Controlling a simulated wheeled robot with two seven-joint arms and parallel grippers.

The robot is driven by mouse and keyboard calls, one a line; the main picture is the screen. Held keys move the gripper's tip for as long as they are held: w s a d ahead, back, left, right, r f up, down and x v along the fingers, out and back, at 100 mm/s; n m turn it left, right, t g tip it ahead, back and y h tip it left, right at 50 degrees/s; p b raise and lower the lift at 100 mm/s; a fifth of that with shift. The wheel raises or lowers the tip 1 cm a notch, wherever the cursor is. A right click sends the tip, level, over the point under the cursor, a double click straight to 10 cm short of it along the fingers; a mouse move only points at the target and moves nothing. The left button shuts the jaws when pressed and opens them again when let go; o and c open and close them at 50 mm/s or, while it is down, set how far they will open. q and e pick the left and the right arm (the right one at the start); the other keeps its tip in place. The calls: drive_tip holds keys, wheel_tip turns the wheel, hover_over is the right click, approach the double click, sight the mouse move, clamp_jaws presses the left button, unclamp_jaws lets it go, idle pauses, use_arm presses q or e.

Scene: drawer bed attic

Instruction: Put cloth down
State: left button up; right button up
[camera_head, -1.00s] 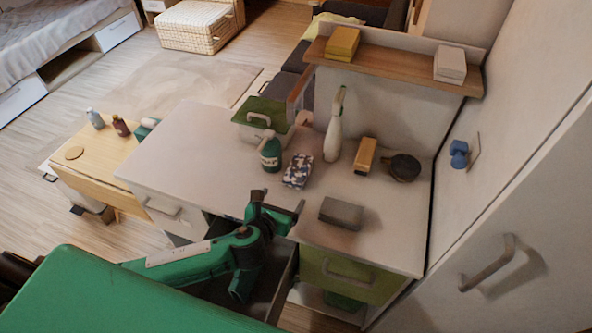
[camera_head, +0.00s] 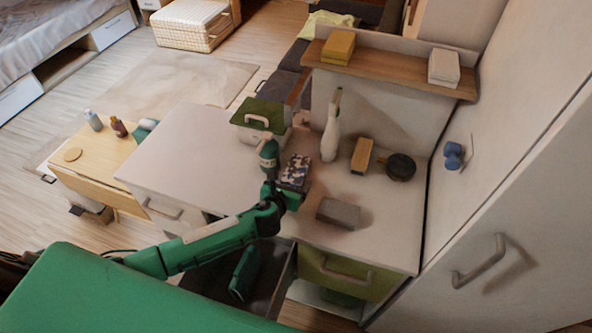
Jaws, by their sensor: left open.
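A folded cloth with a dark blue and white pattern (camera_head: 296,170) lies on the white counter (camera_head: 190,145), right of a dark green bottle (camera_head: 269,155). My left gripper (camera_head: 284,192) is at the near end of this cloth, with its jaws open. It partly overlaps the cloth's near edge in the picture, and I cannot tell whether they touch. A grey block-like item (camera_head: 338,213), possibly a folded cloth or a sponge, lies on the counter right of my gripper. My right gripper is not in view.
A white spray bottle (camera_head: 331,130), a tan brush or block (camera_head: 362,155) and a dark round item (camera_head: 401,167) stand behind. A green-lidded box (camera_head: 260,115) is at the back. An open drawer (camera_head: 205,285) lies below my left arm. The counter's left part is clear.

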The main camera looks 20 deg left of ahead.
use_arm(q)
drive_tip(key=shift+x, duration=1.25)
drive_tip(key=shift+f, duration=0.1)
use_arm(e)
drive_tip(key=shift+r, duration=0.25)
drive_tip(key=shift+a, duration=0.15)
use_arm(q)
drive_tip(key=c, duration=1.1)
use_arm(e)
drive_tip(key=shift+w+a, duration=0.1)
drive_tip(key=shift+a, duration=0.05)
